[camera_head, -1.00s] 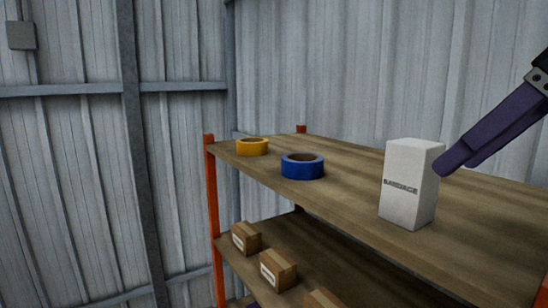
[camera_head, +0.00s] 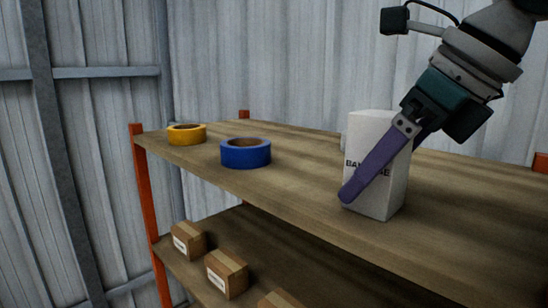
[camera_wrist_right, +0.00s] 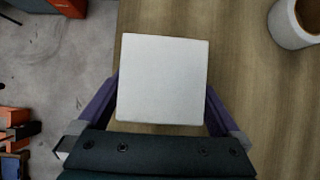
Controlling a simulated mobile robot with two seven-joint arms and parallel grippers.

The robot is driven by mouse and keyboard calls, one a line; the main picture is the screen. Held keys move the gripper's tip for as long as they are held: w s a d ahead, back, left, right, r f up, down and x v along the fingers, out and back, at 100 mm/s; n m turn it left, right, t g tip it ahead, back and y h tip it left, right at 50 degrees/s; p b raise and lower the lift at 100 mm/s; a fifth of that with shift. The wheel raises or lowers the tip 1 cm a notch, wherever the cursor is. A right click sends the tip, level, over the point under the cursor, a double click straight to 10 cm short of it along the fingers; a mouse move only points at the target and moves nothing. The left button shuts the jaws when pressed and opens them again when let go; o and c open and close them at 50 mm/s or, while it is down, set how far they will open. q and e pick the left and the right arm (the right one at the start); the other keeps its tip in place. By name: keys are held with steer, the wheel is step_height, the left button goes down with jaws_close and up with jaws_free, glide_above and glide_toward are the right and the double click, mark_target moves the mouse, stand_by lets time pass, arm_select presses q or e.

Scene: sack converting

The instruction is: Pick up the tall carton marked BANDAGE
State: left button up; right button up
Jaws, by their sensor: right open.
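The tall white carton marked BANDAGE (camera_head: 366,135) stands upright on the top board of the shelf, near its front edge. Its lettering is partly covered by a finger. My right gripper (camera_head: 376,172) is open and reaches down slantwise from the upper right. One purple finger crosses the carton's front; the other is mostly hidden behind it. In the right wrist view, the carton's plain top (camera_wrist_right: 163,78) lies between the two fingers (camera_wrist_right: 160,98). I cannot tell whether either finger touches it. My left gripper is not in view.
A blue tape roll (camera_head: 245,154) and a yellow tape roll (camera_head: 187,134) lie left on the top board (camera_head: 290,188). A white ring-shaped thing (camera_wrist_right: 293,28) stands near the carton. Small brown cartons (camera_head: 227,274) sit on the lower board. Orange uprights (camera_head: 146,200) frame the shelf.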

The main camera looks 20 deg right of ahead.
steer(key=shift+c, duration=0.2)
steer(key=c, duration=1.3)
